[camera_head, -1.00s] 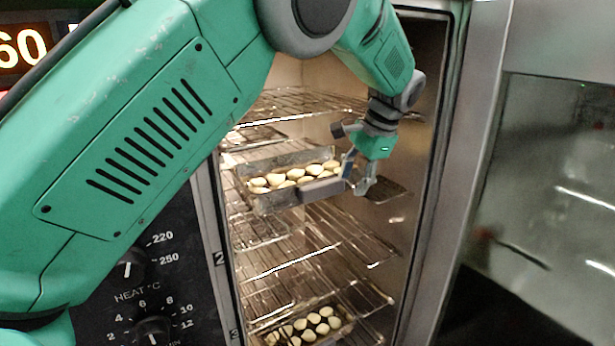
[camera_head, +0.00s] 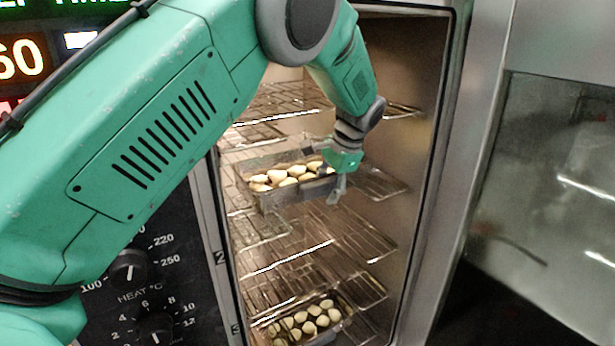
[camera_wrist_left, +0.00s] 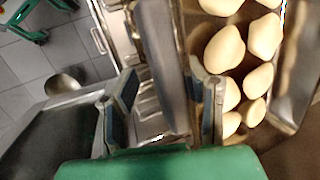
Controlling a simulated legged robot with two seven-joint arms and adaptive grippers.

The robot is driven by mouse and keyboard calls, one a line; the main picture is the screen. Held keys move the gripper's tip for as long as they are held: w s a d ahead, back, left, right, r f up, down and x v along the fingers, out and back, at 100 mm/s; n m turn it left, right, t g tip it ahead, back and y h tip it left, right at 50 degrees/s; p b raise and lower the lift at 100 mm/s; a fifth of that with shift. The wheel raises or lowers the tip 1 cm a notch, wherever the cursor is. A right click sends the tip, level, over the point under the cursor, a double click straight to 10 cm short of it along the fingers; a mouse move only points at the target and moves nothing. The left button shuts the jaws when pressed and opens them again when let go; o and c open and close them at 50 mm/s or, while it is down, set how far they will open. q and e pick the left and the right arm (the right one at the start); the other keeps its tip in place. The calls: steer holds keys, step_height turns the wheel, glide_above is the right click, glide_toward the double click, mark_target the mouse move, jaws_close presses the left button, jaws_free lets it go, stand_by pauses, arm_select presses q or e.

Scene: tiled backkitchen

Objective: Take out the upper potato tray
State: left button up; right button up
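The upper potato tray (camera_head: 270,200) is a grey metal pan of pale potatoes on a middle wire rack inside the open oven. My left gripper (camera_head: 333,184) is at its right end. In the left wrist view the gripper's fingers (camera_wrist_left: 163,105) stand apart on either side of the tray's wall (camera_wrist_left: 163,50). One finger is inside the tray beside the potatoes (camera_wrist_left: 225,48); the other is outside with a visible gap to the wall. A lower potato tray (camera_head: 325,335) sits near the oven's bottom. My right gripper is not in view.
Several wire racks (camera_head: 290,262) fill the oven, with one above the upper tray. The oven's right side wall (camera_head: 425,130) is close to my arm. The control panel (camera_head: 130,290) is at left, and a glass-fronted unit (camera_head: 560,180) is at right.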

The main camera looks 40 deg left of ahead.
arm_select(q)
steer(key=shift+a, duration=0.2)
steer(key=c, duration=0.6)
steer(key=shift+s+a+f, duration=0.1)
steer(key=shift+a, duration=0.2)
jaws_close()
steer(key=shift+a+f, duration=0.1)
steer(key=shift+a, duration=0.5)
steer(key=shift+s+d, duration=0.1)
steer(key=shift+d, duration=0.05)
